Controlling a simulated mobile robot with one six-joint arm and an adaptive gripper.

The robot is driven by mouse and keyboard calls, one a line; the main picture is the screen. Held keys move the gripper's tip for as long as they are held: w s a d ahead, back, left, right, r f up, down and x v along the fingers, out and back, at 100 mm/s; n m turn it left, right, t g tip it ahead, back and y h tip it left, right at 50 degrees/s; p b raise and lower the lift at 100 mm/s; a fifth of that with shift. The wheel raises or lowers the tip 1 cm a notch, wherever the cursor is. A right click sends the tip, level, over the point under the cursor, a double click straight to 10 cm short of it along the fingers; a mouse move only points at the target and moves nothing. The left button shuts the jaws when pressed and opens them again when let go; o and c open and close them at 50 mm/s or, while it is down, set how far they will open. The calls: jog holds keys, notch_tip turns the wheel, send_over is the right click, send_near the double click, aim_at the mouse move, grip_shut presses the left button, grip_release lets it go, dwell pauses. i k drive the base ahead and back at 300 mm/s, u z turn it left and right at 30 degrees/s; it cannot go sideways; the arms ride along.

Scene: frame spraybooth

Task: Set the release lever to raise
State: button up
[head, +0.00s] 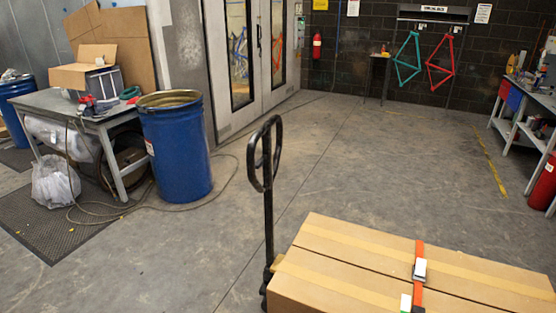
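A black pallet truck handle (268,205) stands upright in the lower middle of the head view, with a loop grip (278,150) at its top. A small dark part shows inside the loop and may be the release lever, but it is too small and dark to tell its setting. The foot of the handle is beside a large cardboard box load (350,262), which hides the truck's forks. My gripper is not in view.
An orange strap (419,254) crosses the boxes. A blue drum (177,150) and a cluttered grey table (88,115) stand left, with a hose (222,190) on the floor. A workbench (528,105) stands far right. The floor behind the handle is clear.

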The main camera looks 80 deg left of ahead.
aim_at(259, 162)
jog(key=z, duration=0.5)
jog(key=k, duration=2.35)
jog(key=u, duration=1.4)
